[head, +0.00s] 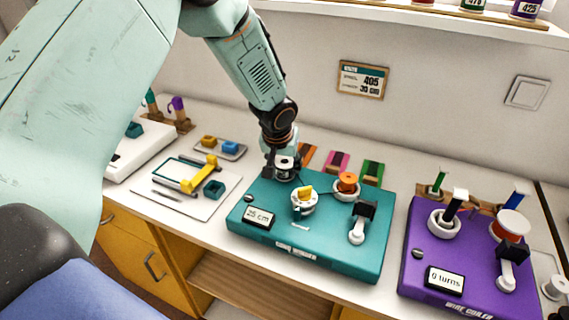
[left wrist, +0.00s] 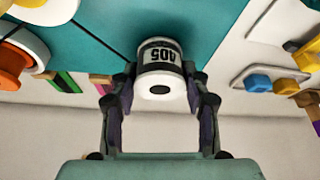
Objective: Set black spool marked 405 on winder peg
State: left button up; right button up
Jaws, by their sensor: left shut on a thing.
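My left gripper (head: 283,165) is shut on the spool, which also shows in the head view (head: 285,168) at the back left of the teal cord winder (head: 335,242). In the left wrist view the gripper's fingers (left wrist: 160,95) close on both sides of it. I cannot tell whether the spool touches the winder, and no peg shows under it. The winder also carries an orange spool (head: 347,181), a white part with a yellow top (head: 304,199) and a crank (head: 359,222). My right gripper is not seen.
A purple wire coiler (head: 425,245) stands to the right of the winder. A white board with a yellow tool (head: 198,175) lies to the left. Orange, pink (head: 337,160) and green pieces lie behind the winder. A wall sign (head: 362,79) reads 405, 35 cm.

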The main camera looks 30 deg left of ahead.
pick_arm(q)
jog(key=o, duration=1.2)
jog(key=shift+o, duration=0.2)
jog(key=shift+d, duration=0.1)
jog(key=shift+r, duration=0.15)
notch_tip(320, 180, up, 7)
jog(key=p, duration=0.5)
